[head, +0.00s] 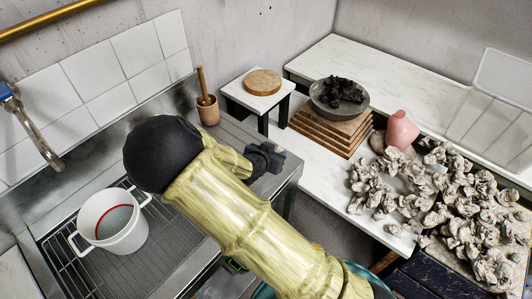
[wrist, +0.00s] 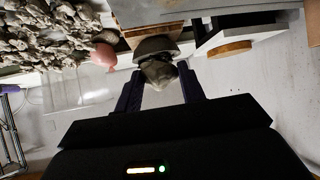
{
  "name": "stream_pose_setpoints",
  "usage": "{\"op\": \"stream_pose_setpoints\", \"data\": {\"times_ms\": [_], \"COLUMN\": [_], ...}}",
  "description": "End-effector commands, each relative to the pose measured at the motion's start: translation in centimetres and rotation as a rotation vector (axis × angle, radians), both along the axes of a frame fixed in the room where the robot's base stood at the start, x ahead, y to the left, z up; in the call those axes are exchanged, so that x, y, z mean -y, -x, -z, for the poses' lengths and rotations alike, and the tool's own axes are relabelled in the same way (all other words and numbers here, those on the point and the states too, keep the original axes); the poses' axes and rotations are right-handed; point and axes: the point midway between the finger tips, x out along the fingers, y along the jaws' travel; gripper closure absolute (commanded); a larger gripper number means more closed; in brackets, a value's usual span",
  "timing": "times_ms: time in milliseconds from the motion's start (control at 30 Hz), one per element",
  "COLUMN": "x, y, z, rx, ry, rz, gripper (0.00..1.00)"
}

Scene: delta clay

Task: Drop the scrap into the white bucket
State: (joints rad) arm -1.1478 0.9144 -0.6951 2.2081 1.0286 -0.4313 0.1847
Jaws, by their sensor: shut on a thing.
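The white bucket (head: 122,238) stands upright at the left, on a wire rack in the metal sink, with a red ring inside its rim. My gripper (head: 268,158) is partly hidden behind my arm in the head view, right of the bucket and apart from it, over the sink counter's right end. In the wrist view my gripper (wrist: 160,82) is shut on a grey lump, the scrap (wrist: 159,73), held between the fingertips. I cannot make out the scrap in the head view.
A dark bowl of black pieces (head: 340,100) sits on stacked boards (head: 318,132). A pink vase (head: 401,131) and many grey clay pieces (head: 450,205) cover the right table. A wooden mortar (head: 208,112) stands behind my gripper; a tap (head: 35,135) overhangs the sink's left.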

Motion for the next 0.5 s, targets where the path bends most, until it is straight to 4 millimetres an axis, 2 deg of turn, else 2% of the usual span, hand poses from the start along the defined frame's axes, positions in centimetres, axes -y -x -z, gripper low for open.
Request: {"op": "stream_pose_setpoints", "data": {"times_ms": [500], "x": [10.8], "y": [-3.1], "z": [2.8], "rx": [-0.001], "ry": [-0.002], "rz": [-0.096], "gripper": [0.84]}}
